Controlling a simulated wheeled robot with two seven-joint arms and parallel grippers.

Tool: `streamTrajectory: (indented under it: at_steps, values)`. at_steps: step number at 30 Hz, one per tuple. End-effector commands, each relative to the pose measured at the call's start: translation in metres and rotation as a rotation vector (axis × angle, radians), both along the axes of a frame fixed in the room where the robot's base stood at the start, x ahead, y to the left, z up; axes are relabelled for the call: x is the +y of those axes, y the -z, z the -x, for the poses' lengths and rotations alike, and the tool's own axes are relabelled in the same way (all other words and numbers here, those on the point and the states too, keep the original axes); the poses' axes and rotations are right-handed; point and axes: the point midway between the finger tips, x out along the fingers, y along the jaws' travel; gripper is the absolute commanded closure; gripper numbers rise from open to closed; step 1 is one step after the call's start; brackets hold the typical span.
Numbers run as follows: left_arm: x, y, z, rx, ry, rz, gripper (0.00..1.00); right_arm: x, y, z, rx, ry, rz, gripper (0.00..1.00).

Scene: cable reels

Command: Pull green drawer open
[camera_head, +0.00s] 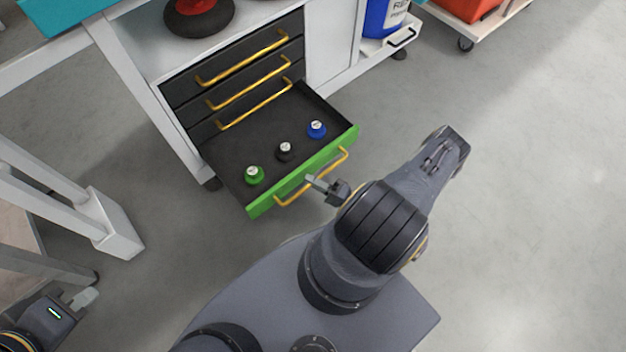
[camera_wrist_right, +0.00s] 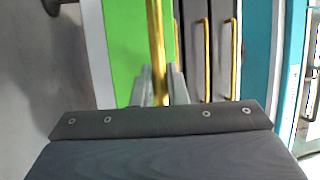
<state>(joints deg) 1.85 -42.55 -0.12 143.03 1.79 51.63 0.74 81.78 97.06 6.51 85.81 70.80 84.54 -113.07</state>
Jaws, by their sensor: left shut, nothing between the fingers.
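The green drawer (camera_head: 258,201) is the lowest of the cabinet, and it is pulled well out. Its yellow handle (camera_head: 285,200) runs along the green front. My right gripper (camera_head: 313,181) is at the middle of this handle. In the right wrist view, the yellow handle (camera_wrist_right: 156,40) runs between the two fingers of the right gripper (camera_wrist_right: 160,82), which are shut on it, with the green front (camera_wrist_right: 125,45) behind. My left gripper (camera_head: 85,297) is shut and empty at the lower left, far from the drawer.
Green, black and blue knobbed pieces (camera_head: 285,151) stand inside the drawer. Closed dark drawers with yellow handles (camera_head: 248,82) are above it. A white table leg (camera_head: 105,225) stands at left. A blue container (camera_head: 385,18) is at upper right. The floor (camera_head: 530,210) at right is clear.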

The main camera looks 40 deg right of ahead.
Motion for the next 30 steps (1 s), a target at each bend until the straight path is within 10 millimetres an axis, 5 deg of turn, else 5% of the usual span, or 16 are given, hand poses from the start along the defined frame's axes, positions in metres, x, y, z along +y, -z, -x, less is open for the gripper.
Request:
streamTrajectory:
  at_steps: [5, 14, 30]
  values:
    - [0.0, 0.0, 0.0, 0.0, 0.0, 0.0, 1.0, -0.001, 0.0, 0.0, 0.0, 0.001, 0.002, 0.66]
    - [0.0, 0.0, 0.0, 0.0, 0.0, 0.0, 1.0, -0.002, 0.0, 0.002, 0.001, 0.001, 0.001, 0.66]
    - [0.0, -0.008, 0.0, 0.0, 0.0, 0.0, 1.0, -0.032, 0.014, 0.067, 0.001, 0.002, 0.002, 0.66]
